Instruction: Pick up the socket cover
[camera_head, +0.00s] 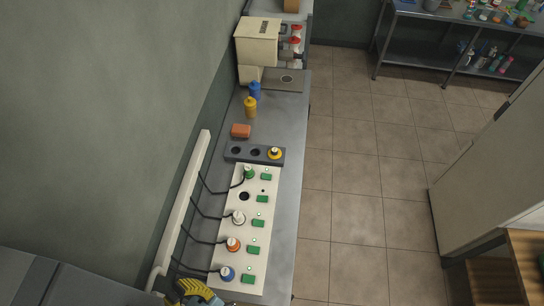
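A round yellow piece with a white-and-dark top (275,153) sits in the right end of a dark grey holder (245,158). It may be the socket cover, but it is too small to tell. The holder's other two holes look dark and empty. Below the holder, a white socket panel (263,215) has one bare dark socket (244,196) and plugs in its other sockets. My gripper (190,292), yellow and black, shows at the bottom edge beside the blue plug (227,273), far from the holder. Its fingertips are not clearly visible.
Cables run from the plugs to a white wall trunking (185,200) at the left. An orange block (241,131), a yellow bottle (250,107) and a blue bottle (255,91) stand behind the holder. A cream machine (257,45) stands farther back.

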